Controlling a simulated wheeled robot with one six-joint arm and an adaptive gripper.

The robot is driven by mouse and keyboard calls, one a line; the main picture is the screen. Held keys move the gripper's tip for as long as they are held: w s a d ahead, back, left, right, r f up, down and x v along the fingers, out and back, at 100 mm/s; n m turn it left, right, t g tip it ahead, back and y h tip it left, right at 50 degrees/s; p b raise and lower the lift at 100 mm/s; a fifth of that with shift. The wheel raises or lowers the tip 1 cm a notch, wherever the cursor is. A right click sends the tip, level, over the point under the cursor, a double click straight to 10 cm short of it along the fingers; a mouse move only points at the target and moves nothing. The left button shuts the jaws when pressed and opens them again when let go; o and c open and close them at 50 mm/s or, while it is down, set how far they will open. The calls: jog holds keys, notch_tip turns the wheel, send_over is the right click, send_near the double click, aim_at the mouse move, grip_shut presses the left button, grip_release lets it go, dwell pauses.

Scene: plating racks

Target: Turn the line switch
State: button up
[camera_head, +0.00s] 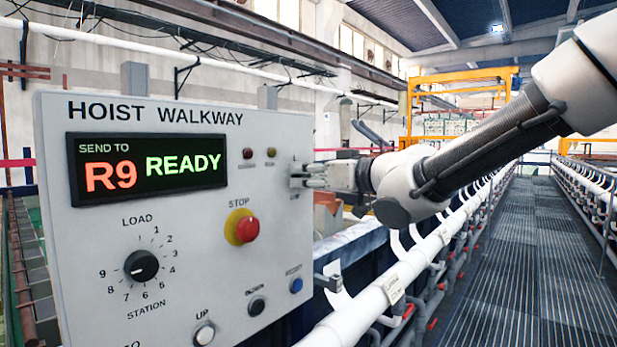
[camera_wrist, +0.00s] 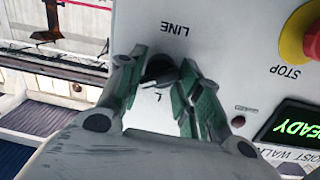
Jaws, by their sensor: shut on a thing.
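The line switch (camera_wrist: 158,66) is a dark round knob below the word LINE in the wrist view, which sees the panel upside down. My gripper (camera_wrist: 160,74) has its green-padded fingers on both sides of the knob and is shut on it. Part of an L mark shows beside the knob; the other marks are hidden. In the head view my gripper (camera_head: 300,176) reaches the right edge of the grey control panel (camera_head: 110,240) from the right. The switch is hidden behind the fingers there.
The panel also carries a red STOP button (camera_head: 247,229), a black LOAD STATION dial (camera_head: 141,265), a lit READY display (camera_head: 148,168) and several push buttons below. A white pipe (camera_head: 375,300) runs beside the panel. The grated walkway (camera_head: 510,260) to the right is clear.

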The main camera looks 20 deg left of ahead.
jog(key=shift+f, duration=0.2)
jog(key=o, duration=0.9)
jog(key=shift+r, duration=0.1)
jog(key=v, duration=1.2)
